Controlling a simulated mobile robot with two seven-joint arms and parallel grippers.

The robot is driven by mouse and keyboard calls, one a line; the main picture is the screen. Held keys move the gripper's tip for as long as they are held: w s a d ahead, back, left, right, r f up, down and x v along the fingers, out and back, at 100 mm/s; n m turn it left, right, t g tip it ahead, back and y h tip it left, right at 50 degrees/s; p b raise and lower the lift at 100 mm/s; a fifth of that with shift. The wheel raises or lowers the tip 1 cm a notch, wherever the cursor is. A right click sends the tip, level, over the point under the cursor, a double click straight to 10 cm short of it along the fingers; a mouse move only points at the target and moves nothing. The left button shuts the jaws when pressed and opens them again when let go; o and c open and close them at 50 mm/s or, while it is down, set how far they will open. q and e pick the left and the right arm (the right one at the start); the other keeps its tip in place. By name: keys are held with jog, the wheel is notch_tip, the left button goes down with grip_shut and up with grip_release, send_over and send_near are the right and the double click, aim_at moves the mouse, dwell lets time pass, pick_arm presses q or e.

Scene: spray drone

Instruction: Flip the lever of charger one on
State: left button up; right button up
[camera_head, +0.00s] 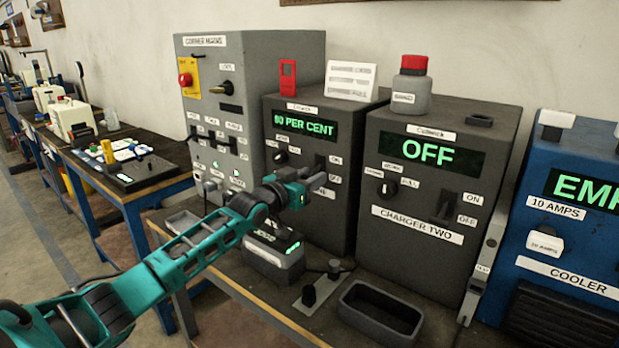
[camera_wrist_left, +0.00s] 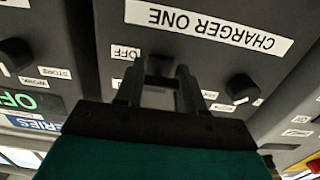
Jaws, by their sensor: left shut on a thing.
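Charger one (camera_head: 325,222) is the dark grey box in the middle of the head view, with a lit green display (camera_head: 305,125) that reads a number and PER CENT. Its name label (camera_wrist_left: 208,27) shows upside down in the left wrist view. My left gripper (camera_head: 318,180) reaches its front from the left, and its two fingers (camera_wrist_left: 159,80) are shut on the lever (camera_wrist_left: 158,66) beside the OFF label. The fingers hide much of the lever, so I cannot tell its exact position. A black knob (camera_wrist_left: 241,88) sits to the right of the fingers in the wrist view.
Charger two (camera_head: 420,265), display OFF, stands close on the right, with the blue cooler (camera_head: 555,250) beyond it. A tall grey cabinet (camera_head: 225,125) stands left. A battery-like block (camera_head: 273,262), a small plate with a knob (camera_head: 310,298) and an empty dark tray (camera_head: 380,312) lie in front.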

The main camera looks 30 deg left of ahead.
aim_at(315, 170)
pick_arm(q)
jog(key=shift+r+g+p, duration=0.45)
jog(key=shift+g+p, duration=0.05)
jog(key=shift+p, duration=0.2)
jog(key=shift+s+r+g+p, duration=0.1)
jog(key=shift+r+g+p, duration=0.15)
jog(key=shift+g+p, duration=0.35)
jog(key=g, duration=0.1)
jog(key=r+g, duration=0.1)
jog(key=g, duration=0.2)
jog(key=shift+r, duration=0.3)
jog(key=shift+r+g, duration=0.25)
jog(key=shift+g, duration=0.6)
jog(key=shift+r+g, duration=0.2)
jog(key=shift+g, duration=0.65)
jog(key=shift+y, duration=0.3)
jog(key=o, duration=1)
jog(key=shift+w, duration=0.2)
jog(key=shift+o, duration=0.2)
